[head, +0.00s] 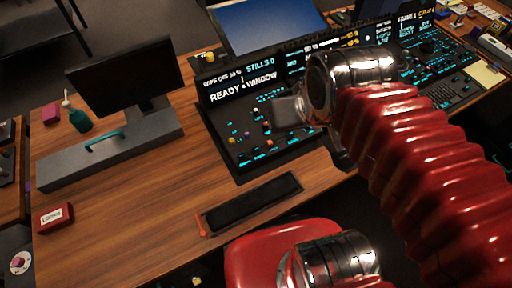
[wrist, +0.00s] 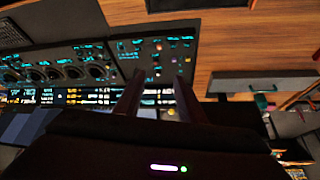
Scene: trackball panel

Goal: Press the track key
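The control panel (head: 237,152) is dark, with small coloured knobs and cyan-lit key labels on its left section. Its screen (head: 240,89) reads "READY: WINDOW" and "STILLS 0". No label is legible enough to tell which key is the track key. My gripper (head: 287,110) is over the left section in the head view, largely hidden behind my wrist. In the wrist view, the two fingers of my gripper (wrist: 159,76) are apart and empty, pointing at this panel section (wrist: 135,61). I cannot tell whether they touch the panel.
A monitor (head: 125,77) on a grey base (head: 150,144) stands at the left of the wooden desk. A green bottle (head: 80,120) and a red box (head: 55,217) are nearby. A black tray (head: 252,202) lies in front of the panel. A red seat (head: 262,250) is below the desk edge.

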